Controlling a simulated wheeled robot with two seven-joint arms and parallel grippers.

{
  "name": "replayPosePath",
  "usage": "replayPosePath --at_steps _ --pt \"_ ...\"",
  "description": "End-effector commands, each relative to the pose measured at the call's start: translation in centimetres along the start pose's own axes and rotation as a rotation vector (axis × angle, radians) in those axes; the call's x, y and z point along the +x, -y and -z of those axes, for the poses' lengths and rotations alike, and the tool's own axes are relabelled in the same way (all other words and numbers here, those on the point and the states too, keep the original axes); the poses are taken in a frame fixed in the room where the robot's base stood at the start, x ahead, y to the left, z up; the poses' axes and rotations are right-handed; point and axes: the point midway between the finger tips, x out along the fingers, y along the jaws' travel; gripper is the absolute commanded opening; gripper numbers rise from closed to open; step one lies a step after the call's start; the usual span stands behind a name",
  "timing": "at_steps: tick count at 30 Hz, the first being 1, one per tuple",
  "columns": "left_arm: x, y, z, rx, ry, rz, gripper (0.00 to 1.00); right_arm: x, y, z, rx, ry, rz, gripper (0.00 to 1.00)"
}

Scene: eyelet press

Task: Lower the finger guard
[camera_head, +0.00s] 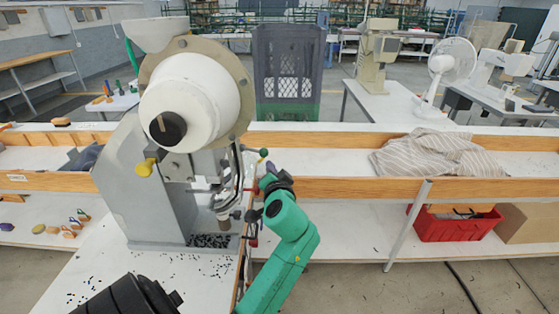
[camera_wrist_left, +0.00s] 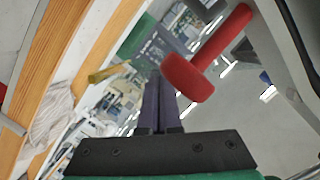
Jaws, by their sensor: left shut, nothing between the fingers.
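The eyelet press has a grey body (camera_head: 150,185) and a big white drum (camera_head: 195,95), left of centre in the head view. Curved silver bars (camera_head: 232,175), which look like the finger guard, stand at its right side; I cannot tell their exact position. My green left arm reaches up beside them, its gripper (camera_head: 264,158) small and partly hidden. In the left wrist view my left gripper (camera_wrist_left: 158,82) has its dark fingers shut together and empty. A red cylindrical handle (camera_wrist_left: 188,80) lies just right of the fingertips; contact is unclear. My right gripper is out of view.
Small black bits (camera_head: 208,241) lie at the press base. A wooden-edged bench (camera_head: 340,187) runs behind, with a striped cloth (camera_head: 435,155) on it. A red crate (camera_head: 455,228) stands on the lower shelf. A slanted grey post (camera_head: 407,225) stands at right.

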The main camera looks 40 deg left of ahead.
Motion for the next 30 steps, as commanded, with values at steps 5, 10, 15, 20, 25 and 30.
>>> replayPosePath --at_steps 5,10,15,20,25,30 --pt "0.1 0.0 -0.3 0.000 -0.001 0.000 0.00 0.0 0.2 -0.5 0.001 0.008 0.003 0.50" --pt "0.1 -0.1 -0.4 0.018 0.000 0.004 0.00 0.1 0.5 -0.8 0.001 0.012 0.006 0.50" --pt "0.4 -0.3 -1.6 0.251 0.000 0.062 0.00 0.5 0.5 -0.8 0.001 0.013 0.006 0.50" --pt "0.3 -0.2 -1.5 0.263 0.000 0.066 0.00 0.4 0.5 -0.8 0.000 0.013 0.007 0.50" --pt "0.4 -0.2 -1.4 0.261 0.000 0.066 0.00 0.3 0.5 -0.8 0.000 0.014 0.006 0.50" --pt "0.8 0.6 -0.6 0.260 -0.001 0.066 0.00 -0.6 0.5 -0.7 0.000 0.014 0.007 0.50"
